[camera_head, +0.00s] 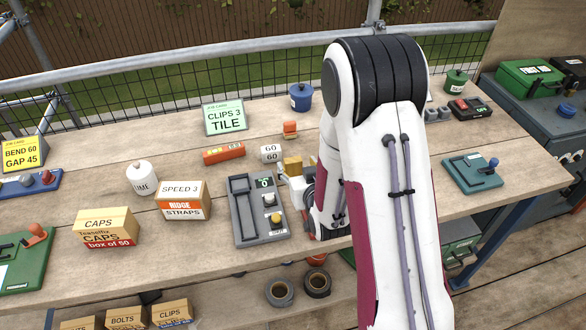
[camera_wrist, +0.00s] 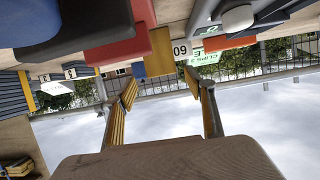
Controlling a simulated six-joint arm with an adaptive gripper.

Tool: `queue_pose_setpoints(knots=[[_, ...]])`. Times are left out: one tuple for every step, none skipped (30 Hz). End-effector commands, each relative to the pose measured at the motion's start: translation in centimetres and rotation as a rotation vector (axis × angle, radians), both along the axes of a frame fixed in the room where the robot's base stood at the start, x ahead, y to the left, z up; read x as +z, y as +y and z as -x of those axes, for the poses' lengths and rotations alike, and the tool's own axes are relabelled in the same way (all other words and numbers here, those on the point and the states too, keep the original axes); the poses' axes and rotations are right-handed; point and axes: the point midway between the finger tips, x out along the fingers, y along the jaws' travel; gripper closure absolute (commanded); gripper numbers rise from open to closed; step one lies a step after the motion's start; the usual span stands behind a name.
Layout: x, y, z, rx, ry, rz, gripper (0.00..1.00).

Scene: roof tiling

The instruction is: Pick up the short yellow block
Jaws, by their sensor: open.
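A short yellow block (camera_head: 293,165) stands on the workbench in the head view, right of the white block marked 60 and partly covered by my arm. A yellow block also shows in the wrist view (camera_wrist: 159,54), at the top centre beyond the fingertips. My gripper (camera_wrist: 161,84) is open, its two yellow-padded fingers spread with nothing between them. In the head view my gripper is low over the bench beside the yellow block, largely hidden by my arm. I cannot tell whether a finger touches the block.
A grey control box (camera_head: 245,222) with a lever stands just left of my gripper. The white 60 block (camera_head: 271,153), an orange block (camera_head: 290,129) and a red bar (camera_head: 223,153) are close by. A Ridge Straps box (camera_head: 182,202) is further left.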

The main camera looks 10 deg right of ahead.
Motion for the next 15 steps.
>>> queue_pose_setpoints(knots=[[0.0,0.0,0.0,0.000,0.000,0.000,0.46],[0.0,0.0,0.0,0.000,0.000,0.000,0.46],[0.0,0.0,0.0,0.000,0.000,0.000,0.46],[0.0,0.0,0.0,0.000,0.000,0.000,0.46],[0.0,0.0,0.0,0.000,0.000,0.000,0.46],[0.0,0.0,-0.1,0.000,0.000,0.000,0.46],[-0.1,0.0,-0.1,0.000,0.000,0.000,0.46],[-0.1,0.0,-0.2,0.000,0.000,0.000,0.46],[-0.2,0.1,-0.3,0.000,0.000,0.000,0.46],[-0.3,0.1,-0.5,0.000,0.000,0.000,0.46],[-0.4,0.1,-0.7,0.000,0.000,0.000,0.46],[-0.5,0.1,-0.9,0.000,0.000,0.000,0.46],[-0.6,0.2,-1.1,0.000,0.000,0.000,0.46],[-0.8,0.2,-1.4,0.000,0.001,0.000,0.46],[-1.0,0.2,-1.7,0.000,0.000,0.000,0.46]])
